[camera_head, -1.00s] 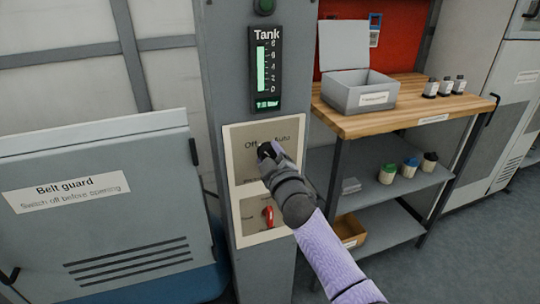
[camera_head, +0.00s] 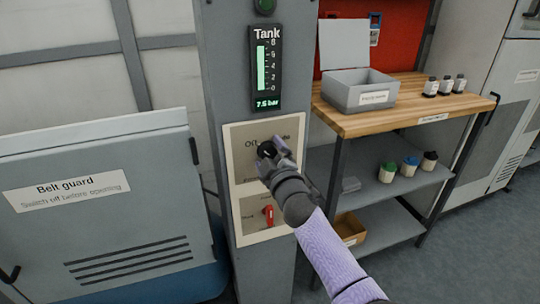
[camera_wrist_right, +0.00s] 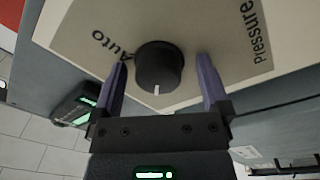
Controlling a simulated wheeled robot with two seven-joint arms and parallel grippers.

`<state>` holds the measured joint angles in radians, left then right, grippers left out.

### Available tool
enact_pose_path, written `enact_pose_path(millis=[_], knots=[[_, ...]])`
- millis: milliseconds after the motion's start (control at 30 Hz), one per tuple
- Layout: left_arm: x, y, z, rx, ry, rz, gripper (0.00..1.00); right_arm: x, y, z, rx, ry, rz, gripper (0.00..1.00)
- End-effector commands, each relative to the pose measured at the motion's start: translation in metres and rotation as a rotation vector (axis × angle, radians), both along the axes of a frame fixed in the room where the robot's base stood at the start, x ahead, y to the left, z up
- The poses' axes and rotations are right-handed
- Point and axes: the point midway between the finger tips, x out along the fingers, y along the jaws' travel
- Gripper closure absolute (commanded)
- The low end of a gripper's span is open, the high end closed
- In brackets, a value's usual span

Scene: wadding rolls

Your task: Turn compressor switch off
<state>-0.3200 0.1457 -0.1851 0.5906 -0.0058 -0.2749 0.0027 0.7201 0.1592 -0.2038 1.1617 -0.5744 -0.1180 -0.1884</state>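The compressor switch is a round black knob (camera_wrist_right: 160,68) with a white mark, on a beige panel (camera_head: 236,170) on a grey column. In the right wrist view its mark points toward the bottom of the picture, away from the word "Auto" at upper left. My right gripper (camera_wrist_right: 162,82) is open, with a finger on each side of the knob and a visible gap on both sides. In the head view the gripper (camera_head: 268,150) is at the panel and partly covers the knob and the "Off" and "Auto" lettering. My left gripper is out of view.
A red handle (camera_head: 268,214) sits on a lower panel below. The tank gauge (camera_head: 266,68) above reads 7.5 bar. A belt guard (camera_head: 100,220) stands at left. A wooden-topped bench (camera_head: 420,106) with a grey box (camera_head: 360,92) and small bottles stands at right.

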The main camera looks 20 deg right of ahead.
Motion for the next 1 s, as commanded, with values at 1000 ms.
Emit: enact_pose_path(millis=[1000], knots=[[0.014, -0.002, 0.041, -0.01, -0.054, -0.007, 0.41, -0.099, -0.004, -0.007, 0.001, 0.0, 0.0, 0.04]])
